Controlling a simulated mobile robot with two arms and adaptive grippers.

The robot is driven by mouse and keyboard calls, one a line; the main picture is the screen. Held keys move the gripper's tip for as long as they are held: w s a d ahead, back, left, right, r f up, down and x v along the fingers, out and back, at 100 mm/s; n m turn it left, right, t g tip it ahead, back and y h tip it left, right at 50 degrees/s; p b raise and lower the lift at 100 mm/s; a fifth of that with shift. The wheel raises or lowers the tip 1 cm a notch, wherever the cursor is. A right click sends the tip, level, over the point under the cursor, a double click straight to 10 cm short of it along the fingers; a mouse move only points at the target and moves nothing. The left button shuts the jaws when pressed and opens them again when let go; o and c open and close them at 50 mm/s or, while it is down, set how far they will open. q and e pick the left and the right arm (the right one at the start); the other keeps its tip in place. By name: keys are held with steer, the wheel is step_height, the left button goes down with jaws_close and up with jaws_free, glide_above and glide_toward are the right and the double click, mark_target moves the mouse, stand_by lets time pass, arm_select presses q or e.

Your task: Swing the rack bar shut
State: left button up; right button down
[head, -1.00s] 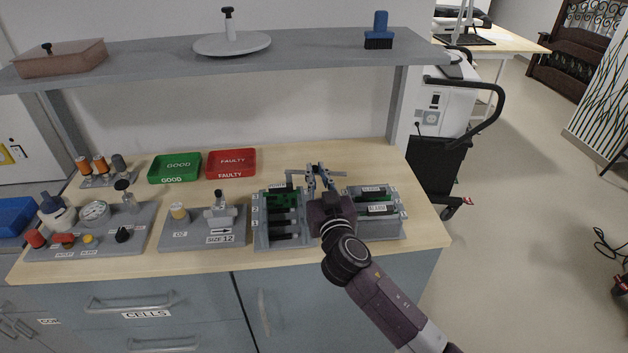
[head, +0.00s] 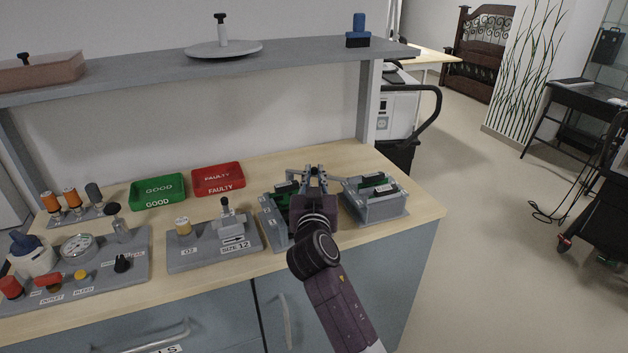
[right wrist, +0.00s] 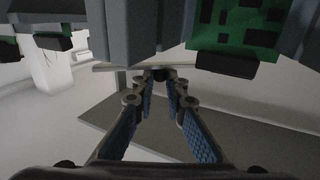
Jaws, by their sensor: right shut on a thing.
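The grey board rack (head: 271,222) stands on the bench with green circuit boards in its slots; my right arm covers its right part. A thin grey rack bar (head: 332,178) shows at the gripper, above the back of the rack. My right gripper (head: 315,172) is shut on the bar. In the right wrist view the fingertips (right wrist: 160,76) meet on a dark part in line with the pale bar, and a green board (right wrist: 232,32) hangs close above. The bar's far end and its seat are hard to make out. My left gripper is out of view.
A second grey rack (head: 376,208) with boards stands to the right. The green GOOD tray (head: 158,203) and red FAULTY tray (head: 218,190) lie behind left. The SIZE 12 fixture (head: 190,259) is left of the rack. A shelf (head: 120,80) spans above; bare bench lies far right.

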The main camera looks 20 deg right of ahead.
steer(key=shift+r, duration=0.15)
steer(key=c, duration=1.9)
jaws_free()
steer(key=shift+c, duration=0.2)
steer(key=v, duration=0.7)
steer(key=shift+s+a, duration=0.2)
